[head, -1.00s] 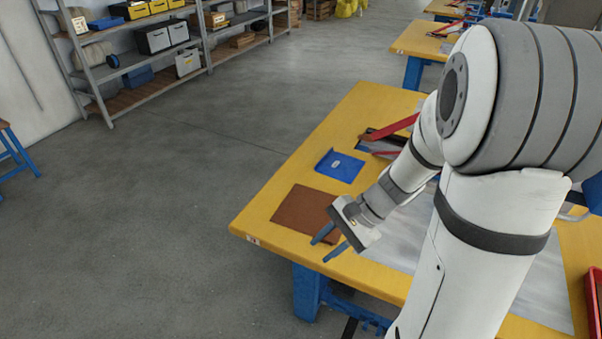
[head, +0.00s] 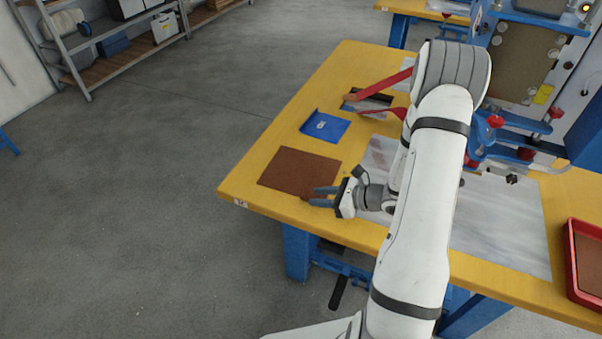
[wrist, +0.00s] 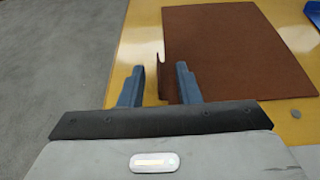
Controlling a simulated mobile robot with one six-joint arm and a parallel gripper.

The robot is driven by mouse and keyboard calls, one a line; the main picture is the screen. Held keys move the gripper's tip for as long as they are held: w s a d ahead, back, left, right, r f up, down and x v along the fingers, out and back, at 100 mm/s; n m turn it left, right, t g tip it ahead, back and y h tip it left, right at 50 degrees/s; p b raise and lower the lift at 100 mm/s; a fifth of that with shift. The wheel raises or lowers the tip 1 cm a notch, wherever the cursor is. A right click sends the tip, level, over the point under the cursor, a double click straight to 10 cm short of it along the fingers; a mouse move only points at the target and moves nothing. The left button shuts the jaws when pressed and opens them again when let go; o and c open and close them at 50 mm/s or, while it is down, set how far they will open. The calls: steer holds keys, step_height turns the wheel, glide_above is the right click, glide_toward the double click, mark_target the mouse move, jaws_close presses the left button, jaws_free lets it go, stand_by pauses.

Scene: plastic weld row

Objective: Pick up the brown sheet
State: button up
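The brown sheet (head: 298,171) lies flat on the yellow table (head: 262,205) near its left front corner. In the wrist view the brown sheet (wrist: 240,50) fills the upper right, with its near left corner by the fingers. My gripper (head: 322,196) is at the sheet's right front corner in the head view. In the wrist view my gripper (wrist: 158,82) is open, with a gap between its two blue fingers. The right finger overlaps the sheet's near edge, and the left finger is over bare yellow table. I cannot tell whether a finger touches the sheet.
A blue piece (head: 325,127) lies behind the sheet. Red-handled tools (head: 380,87) lie farther back. A grey sheet (head: 510,225) covers the table's middle, and a red tray (head: 570,262) stands at the right. A blue-framed machine (head: 520,95) stands behind.

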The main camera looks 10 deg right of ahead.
mark_target(305, 196)
steer(key=x, duration=0.4)
steer(key=shift+s+r, duration=0.1)
jaws_close()
